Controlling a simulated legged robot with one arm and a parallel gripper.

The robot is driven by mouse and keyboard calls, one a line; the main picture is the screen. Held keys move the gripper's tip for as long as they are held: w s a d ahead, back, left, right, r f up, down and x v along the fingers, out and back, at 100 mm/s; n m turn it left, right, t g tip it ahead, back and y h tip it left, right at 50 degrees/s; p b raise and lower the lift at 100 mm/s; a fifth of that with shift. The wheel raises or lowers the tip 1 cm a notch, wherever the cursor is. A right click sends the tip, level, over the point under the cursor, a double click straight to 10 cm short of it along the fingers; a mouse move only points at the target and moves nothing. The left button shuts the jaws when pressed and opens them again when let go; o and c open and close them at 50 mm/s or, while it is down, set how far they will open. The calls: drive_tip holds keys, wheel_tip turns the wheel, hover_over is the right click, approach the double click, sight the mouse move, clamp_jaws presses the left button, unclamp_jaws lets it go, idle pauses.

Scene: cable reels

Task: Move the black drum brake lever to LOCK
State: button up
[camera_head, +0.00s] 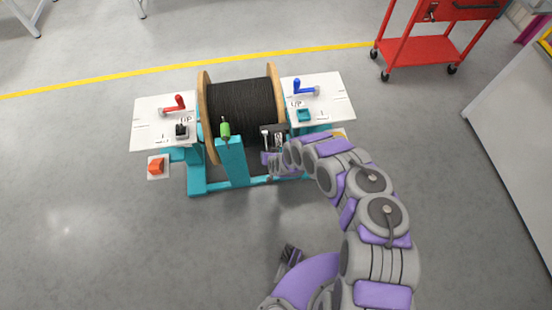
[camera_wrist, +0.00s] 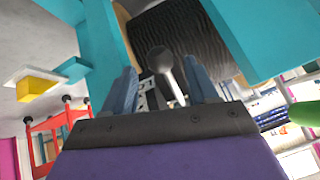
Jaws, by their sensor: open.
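The drum brake lever (camera_head: 265,138) stands at a dark plate with a pale label, in front of the right end of the cable drum (camera_head: 241,104). My gripper (camera_wrist: 161,70) is open, with one blue finger on each side of the lever. Clear gaps show between the knob and both fingers. In the head view my gripper (camera_head: 270,158) is small and partly hidden by my arm, close below the plate. The LOCK marking cannot be read.
The teal stand (camera_head: 233,160) carries the drum, with a green-handled part (camera_head: 225,129) beside the lever. White panels hold a red crank (camera_head: 175,104) on the left and a blue crank (camera_head: 306,90) on the right. Open floor lies in front.

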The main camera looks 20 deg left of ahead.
drive_tip(key=p+v, duration=0.4)
drive_tip(key=v, duration=0.8)
drive_tip(key=shift+d+r, duration=0.15)
drive_tip(key=shift+d, duration=0.1)
